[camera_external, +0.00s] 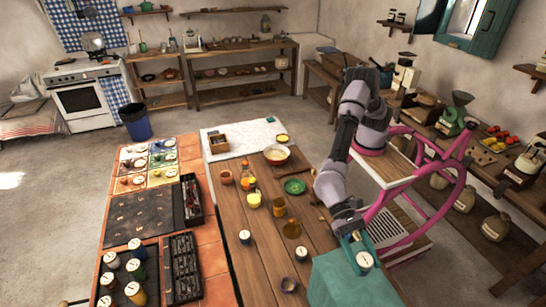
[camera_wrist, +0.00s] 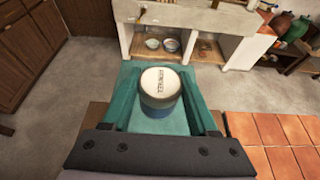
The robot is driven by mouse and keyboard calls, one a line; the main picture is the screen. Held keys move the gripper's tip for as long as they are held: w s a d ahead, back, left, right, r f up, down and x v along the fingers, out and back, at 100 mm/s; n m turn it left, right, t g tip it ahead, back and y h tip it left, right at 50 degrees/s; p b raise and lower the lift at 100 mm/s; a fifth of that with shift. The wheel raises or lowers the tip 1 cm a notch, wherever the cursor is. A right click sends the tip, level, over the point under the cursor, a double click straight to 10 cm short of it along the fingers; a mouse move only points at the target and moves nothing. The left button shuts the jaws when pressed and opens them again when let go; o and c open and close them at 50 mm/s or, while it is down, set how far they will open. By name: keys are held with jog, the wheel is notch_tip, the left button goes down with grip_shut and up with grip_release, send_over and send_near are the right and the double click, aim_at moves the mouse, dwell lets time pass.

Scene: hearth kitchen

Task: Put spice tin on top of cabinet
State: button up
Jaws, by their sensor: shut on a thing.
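The spice tin (camera_wrist: 161,84) has a white, labelled lid and a bluish lower body. It is upright between the two fingers of my gripper (camera_wrist: 160,100) in the wrist view. In the outside view the tin (camera_external: 364,260) shows at the end of my arm, over the teal cabinet (camera_external: 350,285) at the bottom. My gripper (camera_external: 354,246) is shut on the tin. I cannot tell whether the tin's base touches the cabinet top. The cabinet's teal top also shows behind the tin in the wrist view (camera_wrist: 158,68).
A wooden table (camera_external: 260,215) stands left of the cabinet, with cups, a green plate (camera_external: 295,186), a bowl (camera_external: 277,155) and several small tins. The cabinet top around the tin looks clear.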

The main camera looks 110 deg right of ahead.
jog(key=shift+f, duration=2.55)
jog(key=shift+f, duration=0.15)
jog(key=o, duration=1.4)
